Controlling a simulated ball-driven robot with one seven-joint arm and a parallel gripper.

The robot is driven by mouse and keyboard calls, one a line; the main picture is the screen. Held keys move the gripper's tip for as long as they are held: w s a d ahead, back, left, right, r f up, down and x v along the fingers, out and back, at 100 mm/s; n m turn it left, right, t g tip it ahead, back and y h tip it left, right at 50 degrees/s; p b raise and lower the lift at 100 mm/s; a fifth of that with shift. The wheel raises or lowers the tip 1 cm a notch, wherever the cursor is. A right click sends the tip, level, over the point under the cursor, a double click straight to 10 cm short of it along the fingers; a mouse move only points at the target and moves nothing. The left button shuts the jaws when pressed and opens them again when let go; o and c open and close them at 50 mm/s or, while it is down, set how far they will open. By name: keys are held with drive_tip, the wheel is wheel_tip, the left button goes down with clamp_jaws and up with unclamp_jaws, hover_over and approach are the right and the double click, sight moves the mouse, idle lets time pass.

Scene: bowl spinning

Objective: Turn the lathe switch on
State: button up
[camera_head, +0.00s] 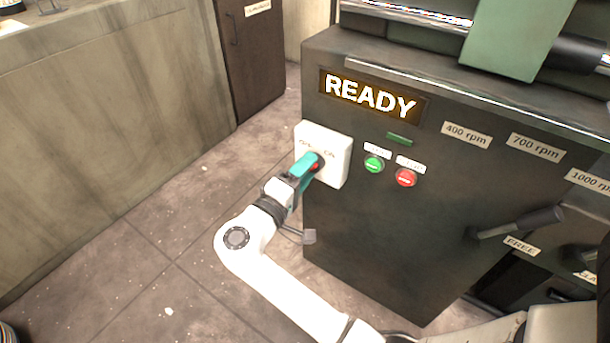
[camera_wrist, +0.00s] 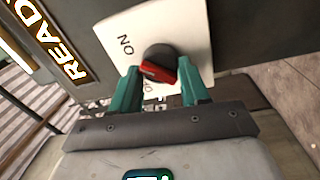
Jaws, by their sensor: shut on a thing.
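The lathe switch is a red knob (camera_wrist: 158,70) on a dark round base, set on a white plate (camera_head: 338,160) on the lathe's dark front. In the head view the red of the knob (camera_head: 315,167) shows just past the teal fingers. My gripper (camera_head: 310,165) is at the plate. In the wrist view its two teal fingers (camera_wrist: 160,78) stand on either side of the knob, shut on it. "ON" is readable on the plate in the wrist view; the other label is partly hidden by the fingers. The display (camera_head: 371,98) reads "READY".
A green button (camera_head: 374,164) and a red button (camera_head: 405,178) sit right of the plate. A lever (camera_head: 520,223) sticks out further right, below rpm labels. A counter (camera_head: 110,130) stands at left, with open floor (camera_head: 150,240) between it and the lathe.

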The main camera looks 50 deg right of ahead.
drive_tip(key=shift+f+m, duration=0.2)
drive_tip(key=shift+m, duration=0.3)
drive_tip(key=o, duration=1)
drive_tip(key=shift+r, duration=0.1)
drive_tip(key=shift+o, duration=0.2)
drive_tip(key=shift+a, duration=0.1)
drive_tip(key=a+p, duration=0.2)
drive_tip(key=a, duration=0.8)
drive_tip(key=shift+s+a+f, duration=0.2)
drive_tip(key=shift+a+f, duration=0.15)
drive_tip(key=shift+f, duration=0.05)
drive_tip(key=shift+d, duration=0.1)
